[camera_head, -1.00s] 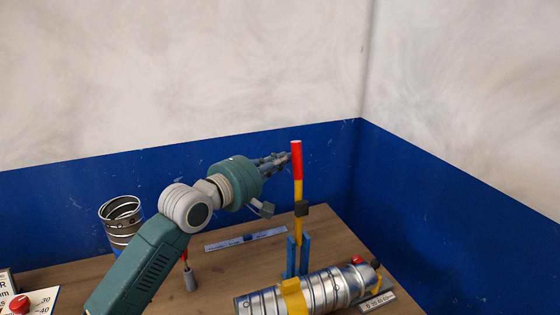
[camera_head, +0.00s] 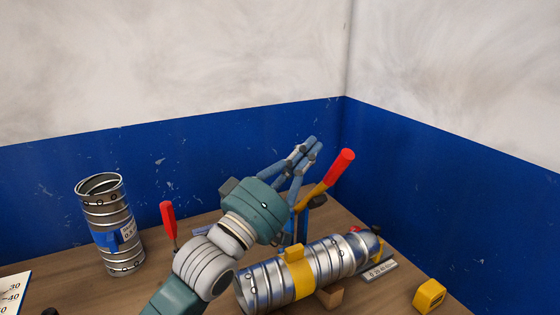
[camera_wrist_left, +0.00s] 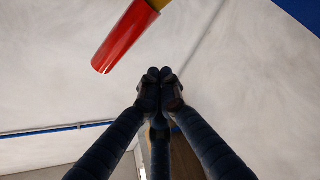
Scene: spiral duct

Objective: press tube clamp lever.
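The clamp lever has a red grip (camera_head: 340,166) and a yellow shaft (camera_head: 309,197). It leans up to the right from a blue clamp stand (camera_head: 297,226) behind the duct. A silver spiral duct (camera_head: 325,264) lies on the table with a yellow band (camera_head: 298,272) around it. My left gripper (camera_head: 312,146) is beside the lever, left of the red grip, with its fingers pointing up. In the left wrist view the fingertips (camera_wrist_left: 161,76) meet with nothing between them, and the red grip (camera_wrist_left: 124,36) passes above them. I cannot tell whether the fingers touch the lever. My right gripper is not in view.
A yellow box (camera_head: 429,295) sits at front right. Blue and white walls close off the back and right.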

